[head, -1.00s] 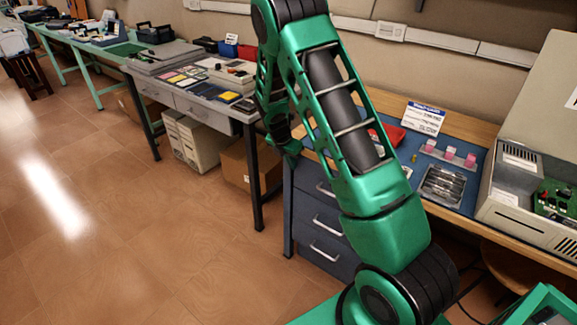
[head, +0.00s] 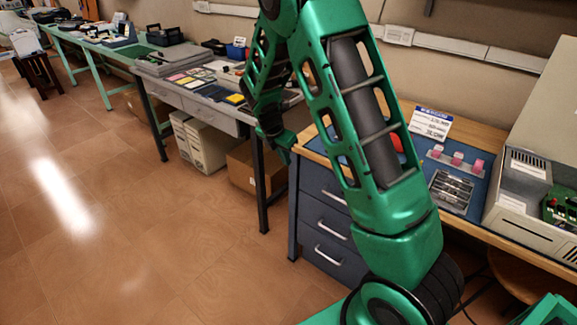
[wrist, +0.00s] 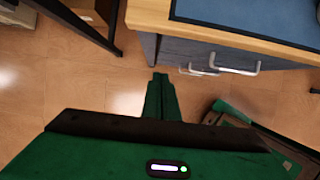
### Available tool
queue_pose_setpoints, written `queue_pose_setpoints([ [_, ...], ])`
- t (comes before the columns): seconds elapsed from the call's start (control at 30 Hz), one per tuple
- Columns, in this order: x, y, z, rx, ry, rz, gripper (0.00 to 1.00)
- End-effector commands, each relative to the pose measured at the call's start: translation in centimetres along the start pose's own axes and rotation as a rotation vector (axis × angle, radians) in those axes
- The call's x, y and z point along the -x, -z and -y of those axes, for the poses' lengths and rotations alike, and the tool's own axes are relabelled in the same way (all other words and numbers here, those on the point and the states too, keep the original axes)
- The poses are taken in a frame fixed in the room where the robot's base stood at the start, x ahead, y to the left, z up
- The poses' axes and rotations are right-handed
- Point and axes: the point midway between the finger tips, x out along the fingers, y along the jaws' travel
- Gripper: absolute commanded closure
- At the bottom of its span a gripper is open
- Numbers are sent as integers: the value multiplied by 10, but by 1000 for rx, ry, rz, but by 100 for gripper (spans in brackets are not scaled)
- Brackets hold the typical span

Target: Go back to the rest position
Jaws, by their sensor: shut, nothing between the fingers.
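My green arm rises from the bottom right of the head view and bends down toward its middle. My gripper (head: 281,150) hangs in front of the gap between the blue drawer bench (head: 325,218) and the grey table. In the wrist view my gripper (wrist: 160,84) points down over the tiled floor, its narrow green fingers together with nothing between them. The bench edge and drawer handles lie just beyond the fingertips there.
The blue-topped bench holds a metal tray (head: 451,191), pink blocks (head: 457,158), a sign (head: 430,124) and an open computer case (head: 515,190). A cardboard box (head: 242,170) sits under the grey table (head: 200,116). The floor (head: 130,230) at left is clear.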

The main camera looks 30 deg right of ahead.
Motion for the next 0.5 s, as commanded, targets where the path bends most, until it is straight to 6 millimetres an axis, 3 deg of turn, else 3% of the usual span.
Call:
queue_pose_setpoints([
  [0.37, 15, -2, 3, -16, 2, -2, 100],
  [0.5, 30, -13, 25, -155, 11, -22, 100],
])
